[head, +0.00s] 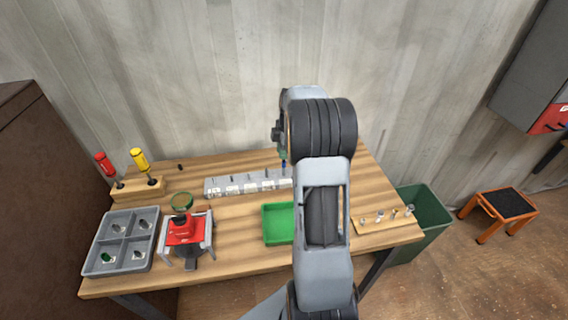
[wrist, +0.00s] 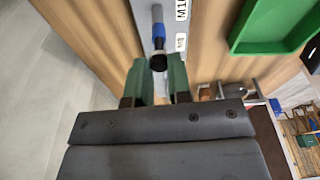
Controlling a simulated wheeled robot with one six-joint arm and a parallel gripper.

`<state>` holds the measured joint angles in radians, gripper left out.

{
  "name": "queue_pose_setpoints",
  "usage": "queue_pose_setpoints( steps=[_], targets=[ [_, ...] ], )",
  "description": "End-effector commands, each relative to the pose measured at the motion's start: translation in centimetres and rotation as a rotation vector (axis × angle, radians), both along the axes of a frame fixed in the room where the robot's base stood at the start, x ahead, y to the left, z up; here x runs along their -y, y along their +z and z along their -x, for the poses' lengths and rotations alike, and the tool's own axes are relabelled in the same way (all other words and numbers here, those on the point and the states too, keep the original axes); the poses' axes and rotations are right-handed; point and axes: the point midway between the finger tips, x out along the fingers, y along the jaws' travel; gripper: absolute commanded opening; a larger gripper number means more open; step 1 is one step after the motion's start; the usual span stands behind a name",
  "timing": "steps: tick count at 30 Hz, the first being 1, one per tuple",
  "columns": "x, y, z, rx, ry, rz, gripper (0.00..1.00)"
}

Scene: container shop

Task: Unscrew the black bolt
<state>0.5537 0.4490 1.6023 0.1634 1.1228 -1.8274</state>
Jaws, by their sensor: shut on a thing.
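In the wrist view the green fingers of my gripper (wrist: 159,70) are closed around a small black bolt (wrist: 158,61), whose round dark end shows between the fingertips. A blue piece (wrist: 157,38) lies in line with it, against a grey rail (wrist: 146,12); I cannot tell whether they are joined. In the head view my gripper (head: 283,154) is at the right end of the grey rail (head: 215,186) with white labels. A little blue (head: 284,166) shows below the fingers. The black bolt is not clear there, and my arm hides part of the rail's right end.
A green tray (head: 278,238) lies just in front of the rail. A red vise (head: 185,232) and a grey compartment tray (head: 91,268) stand at left. Two screwdrivers stand in a wooden block (head: 137,190). A wooden strip (head: 373,229) with several bolts is at right.

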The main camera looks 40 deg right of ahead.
Motion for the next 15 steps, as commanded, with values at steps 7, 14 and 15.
queue_pose_setpoints(
  steps=[7, 14, 15],
  targets=[
    [0.0, 1.8, 0.0, 0.0, -0.001, 0.0, 0.0],
    [0.0, 3.2, 0.0, 0.0, -0.001, 0.0, 0.0],
    [0.0, 3.4, 0.0, 0.0, -0.001, 0.0, 0.0]
  ],
)
